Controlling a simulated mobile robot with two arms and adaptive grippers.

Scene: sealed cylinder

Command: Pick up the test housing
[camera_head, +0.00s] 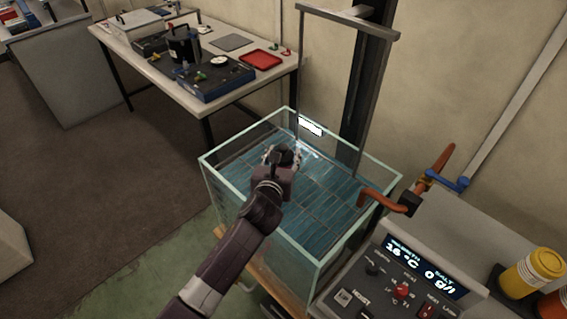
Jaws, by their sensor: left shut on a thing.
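My left gripper (281,155) is over the glass water tank (222,187), near its back left part. It is shut on a small dark thing (284,152), which appears to be the test housing. My own fingers and wrist hide most of it, so its full shape cannot be told. I cannot tell whether it touches the water. My right gripper is not in view.
A grey metal frame (361,100) rises over the tank. A control panel (400,285) with a display, an orange pipe (385,201) and yellow and orange jars stand at the right. A workbench (135,62) holds a black cylinder, a blue tray and a red tray (261,59).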

